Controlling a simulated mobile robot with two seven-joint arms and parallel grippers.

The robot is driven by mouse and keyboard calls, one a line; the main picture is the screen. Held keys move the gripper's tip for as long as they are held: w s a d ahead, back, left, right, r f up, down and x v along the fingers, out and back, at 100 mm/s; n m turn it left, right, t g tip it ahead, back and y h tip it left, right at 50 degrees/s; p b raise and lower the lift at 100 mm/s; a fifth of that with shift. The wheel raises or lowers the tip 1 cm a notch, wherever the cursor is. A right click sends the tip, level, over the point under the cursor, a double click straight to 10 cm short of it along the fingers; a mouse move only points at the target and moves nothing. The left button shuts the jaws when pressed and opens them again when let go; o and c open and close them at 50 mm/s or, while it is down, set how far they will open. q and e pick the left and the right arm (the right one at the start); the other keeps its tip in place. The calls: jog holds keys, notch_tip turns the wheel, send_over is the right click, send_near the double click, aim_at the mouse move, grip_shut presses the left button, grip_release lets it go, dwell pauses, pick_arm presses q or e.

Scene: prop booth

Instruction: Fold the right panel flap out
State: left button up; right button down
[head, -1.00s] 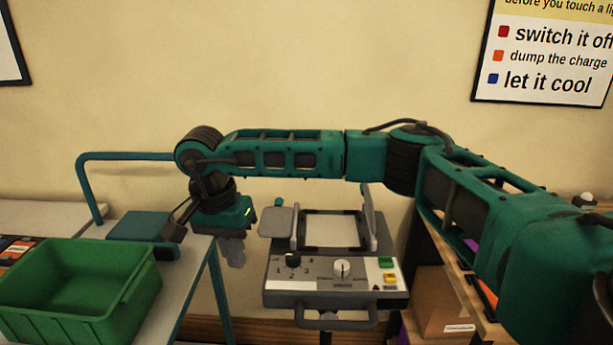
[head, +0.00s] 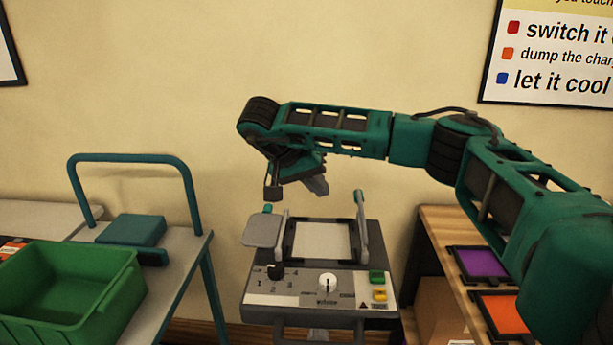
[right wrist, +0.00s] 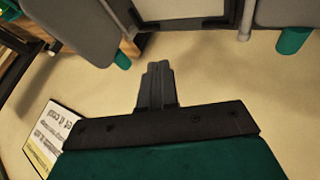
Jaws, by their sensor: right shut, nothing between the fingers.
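The panel device stands in the middle of the head view, with a pale framed plate (head: 321,240) on top. Its right panel flap (head: 361,216) stands upright, nearly edge-on, with a teal tab at its top. In the right wrist view this flap (right wrist: 78,28) is large at upper left. The left panel flap (head: 263,230) is folded outward and lies about flat; it also shows in the right wrist view (right wrist: 285,12). My right gripper (head: 318,187) is shut and empty above the back of the plate, between the flaps and touching neither. My left gripper is out of view.
The device's front has knobs and green and yellow buttons (head: 377,277). A green crate (head: 70,290) and a trolley with a teal handle are at left. A wooden shelf with purple (head: 481,264) and orange (head: 502,310) framed pieces is at right. The wall is behind.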

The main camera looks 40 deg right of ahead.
jog(key=shift+x, duration=1.05)
jog(key=shift+s+d+r, duration=0.15)
jog(key=shift+s+d, duration=0.3)
jog(key=shift+s+d+r, duration=0.2)
jog(key=shift+s+d, duration=0.25)
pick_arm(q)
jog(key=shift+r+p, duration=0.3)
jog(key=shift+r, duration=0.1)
pick_arm(e)
jog(key=shift+s+d, duration=0.4)
jog(key=shift+d, duration=0.05)
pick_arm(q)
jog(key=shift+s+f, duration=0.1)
